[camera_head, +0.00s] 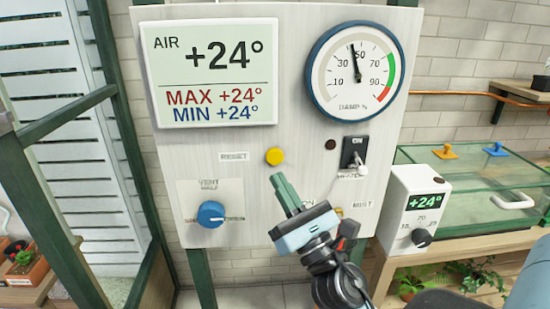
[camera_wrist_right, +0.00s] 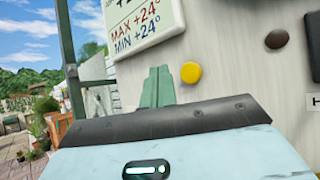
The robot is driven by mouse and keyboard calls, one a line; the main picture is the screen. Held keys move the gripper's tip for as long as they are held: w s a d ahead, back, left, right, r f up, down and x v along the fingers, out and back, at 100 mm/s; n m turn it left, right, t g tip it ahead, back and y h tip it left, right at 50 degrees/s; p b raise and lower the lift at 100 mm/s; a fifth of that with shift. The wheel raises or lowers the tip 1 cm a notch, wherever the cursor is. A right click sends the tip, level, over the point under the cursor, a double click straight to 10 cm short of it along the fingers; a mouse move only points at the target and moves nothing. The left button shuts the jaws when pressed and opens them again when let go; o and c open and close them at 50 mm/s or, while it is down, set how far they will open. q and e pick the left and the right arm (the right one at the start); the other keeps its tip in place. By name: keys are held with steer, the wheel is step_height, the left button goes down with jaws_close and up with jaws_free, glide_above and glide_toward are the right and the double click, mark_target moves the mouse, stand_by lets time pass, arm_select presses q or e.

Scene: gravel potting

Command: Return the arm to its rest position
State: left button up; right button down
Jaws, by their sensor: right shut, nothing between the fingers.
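My right gripper (camera_head: 279,181) is in front of the grey-white control panel (camera_head: 300,100), its green fingers shut and empty. The fingertips are just below the yellow reset button (camera_head: 274,156) in the head view; whether they touch the panel I cannot tell. In the right wrist view the shut fingers (camera_wrist_right: 157,75) point at the panel, left of the yellow button (camera_wrist_right: 190,72). My left gripper is in neither view.
The panel carries an air display (camera_head: 212,70), a damp gauge (camera_head: 357,68), a blue vent knob (camera_head: 211,214) and a black switch (camera_head: 353,152). A thermostat box (camera_head: 412,205) stands right of my arm, before a glass case (camera_head: 470,185). Potted plants (camera_head: 26,262) are at the left.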

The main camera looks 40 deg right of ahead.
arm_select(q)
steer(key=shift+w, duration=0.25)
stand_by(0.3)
arm_select(e)
steer(key=s+a+f+m+g+p, duration=0.1)
steer(key=s+f+m+g, duration=0.25)
steer(key=f+m, duration=0.7)
steer(key=s+a+f+m+g+p, duration=0.25)
steer(key=f+m+g, duration=0.4)
steer(key=f, duration=0.75)
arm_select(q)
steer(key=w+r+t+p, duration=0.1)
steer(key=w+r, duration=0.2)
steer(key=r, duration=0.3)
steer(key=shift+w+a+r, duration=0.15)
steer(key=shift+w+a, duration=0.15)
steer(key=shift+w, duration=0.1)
arm_select(e)
steer(key=s+a+f+m+g+y, duration=0.1)
steer(key=s+a+f+m+g, duration=0.1)
steer(key=s+f+m, duration=0.6)
steer(key=s+a+f+m+g+y, duration=0.1)
steer(key=s+a+f+m+g, duration=0.2)
steer(key=s+f+m, duration=0.6)
steer(key=s+g, duration=0.1)
steer(key=s, duration=0.3)
steer(key=shift+s+a, duration=0.2)
steer(key=shift+s, duration=0.2)
